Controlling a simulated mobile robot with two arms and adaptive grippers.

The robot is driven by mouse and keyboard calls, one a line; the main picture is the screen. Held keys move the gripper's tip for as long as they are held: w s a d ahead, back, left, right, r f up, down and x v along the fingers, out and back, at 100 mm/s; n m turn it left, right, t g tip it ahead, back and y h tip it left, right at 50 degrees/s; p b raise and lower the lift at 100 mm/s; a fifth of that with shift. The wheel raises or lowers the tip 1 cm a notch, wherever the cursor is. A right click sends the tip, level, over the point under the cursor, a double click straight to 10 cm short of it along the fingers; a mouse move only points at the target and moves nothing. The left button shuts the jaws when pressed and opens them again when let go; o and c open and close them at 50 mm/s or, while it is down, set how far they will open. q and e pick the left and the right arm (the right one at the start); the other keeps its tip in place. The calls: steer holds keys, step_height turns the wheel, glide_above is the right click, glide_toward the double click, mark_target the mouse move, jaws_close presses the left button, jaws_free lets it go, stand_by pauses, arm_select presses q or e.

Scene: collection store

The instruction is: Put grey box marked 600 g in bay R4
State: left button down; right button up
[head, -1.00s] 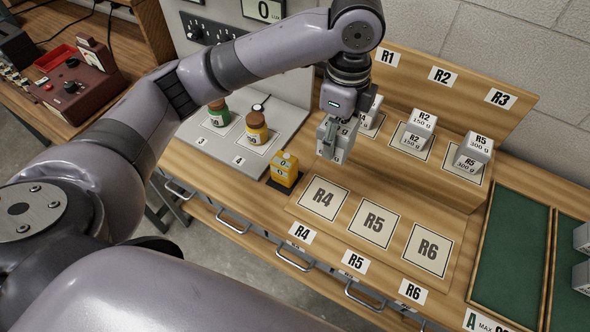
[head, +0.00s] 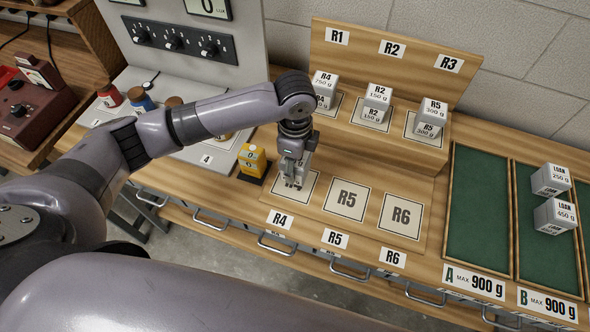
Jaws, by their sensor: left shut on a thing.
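My left gripper (head: 291,183) is low over the R4 square (head: 309,187), at the left end of the lower shelf row. It is shut on a grey box (head: 302,167), which the fingers and wrist partly hide. The mark on this box cannot be read. The R4 label (head: 280,219) is on the front edge below. My right gripper is not in view.
R5 (head: 347,199) and R6 (head: 401,215) are empty squares to the right. Stacked grey boxes stand on the upper row, including one marked R4 (head: 325,83). A yellow meter (head: 252,161) stands close left. Green trays (head: 480,205) lie at right, one with LOAN boxes (head: 551,180).

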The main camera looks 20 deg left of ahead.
arm_select(q)
step_height(320, 180, down, 4)
steer(key=shift+r, duration=0.25)
steer(key=shift+f, duration=0.25)
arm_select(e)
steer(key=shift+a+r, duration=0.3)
arm_select(q)
steer(key=shift+f, duration=0.1)
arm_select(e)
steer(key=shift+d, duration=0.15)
arm_select(q)
steer(key=c, duration=0.7)
jaws_free()
steer(key=shift+s, duration=0.1)
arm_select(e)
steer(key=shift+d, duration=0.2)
